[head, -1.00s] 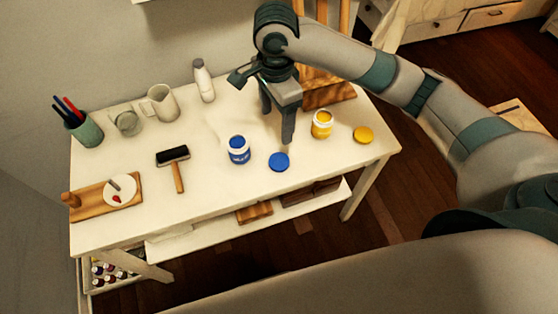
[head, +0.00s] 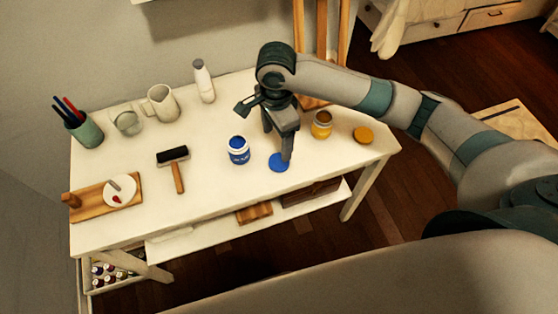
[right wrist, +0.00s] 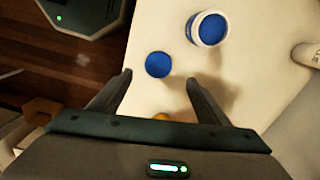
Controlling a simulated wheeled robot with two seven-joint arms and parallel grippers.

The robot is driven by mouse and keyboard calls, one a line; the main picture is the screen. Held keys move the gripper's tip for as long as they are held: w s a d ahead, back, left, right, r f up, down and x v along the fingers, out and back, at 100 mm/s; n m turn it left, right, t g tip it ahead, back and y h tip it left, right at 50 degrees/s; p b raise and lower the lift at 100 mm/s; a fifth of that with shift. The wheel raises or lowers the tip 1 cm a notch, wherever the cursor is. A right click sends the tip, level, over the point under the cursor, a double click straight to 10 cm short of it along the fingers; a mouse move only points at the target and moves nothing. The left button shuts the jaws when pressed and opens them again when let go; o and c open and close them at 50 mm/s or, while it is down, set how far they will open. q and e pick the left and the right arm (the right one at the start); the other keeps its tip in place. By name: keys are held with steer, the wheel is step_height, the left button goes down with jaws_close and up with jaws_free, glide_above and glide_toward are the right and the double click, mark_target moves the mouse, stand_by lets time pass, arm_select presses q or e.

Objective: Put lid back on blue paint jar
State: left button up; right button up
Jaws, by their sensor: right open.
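The blue paint jar (head: 238,151) stands upright and open on the white table, with blue paint showing at its top. Its blue lid (head: 278,163) lies flat on the table to the right of the jar. My right gripper (head: 277,146) is open and points down just behind the lid, with one finger overlapping the lid's edge in the head view. In the right wrist view the lid (right wrist: 158,65) lies ahead of the open, empty fingers (right wrist: 158,82), and the jar (right wrist: 208,29) is beyond it. My left gripper is not in view.
A yellow paint jar (head: 321,125) and its yellow lid (head: 364,135) are right of my gripper. The table front between brayer and jar is clear.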

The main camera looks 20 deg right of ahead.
glide_above(278, 162)
steer(key=f, duration=0.4)
steer(key=shift+w+a+f, duration=0.1)
steer(key=shift+w+f, duration=0.05)
steer(key=shift+w, duration=0.05)
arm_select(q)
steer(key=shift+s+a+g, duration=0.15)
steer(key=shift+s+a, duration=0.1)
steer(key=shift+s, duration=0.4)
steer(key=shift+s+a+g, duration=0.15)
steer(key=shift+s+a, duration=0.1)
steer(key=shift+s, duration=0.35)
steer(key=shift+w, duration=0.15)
arm_select(e)
steer(key=shift+f+p, duration=0.3)
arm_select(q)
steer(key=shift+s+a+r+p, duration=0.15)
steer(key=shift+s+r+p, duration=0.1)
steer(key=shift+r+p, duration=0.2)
arm_select(e)
steer(key=shift+s+f, duration=0.15)
steer(key=shift+f, duration=2.15)
steer(key=shift+c, duration=0.4)
steer(key=c, duration=1.1)
steer(key=shift+o, duration=0.2)
steer(key=shift+r, duration=0.2)
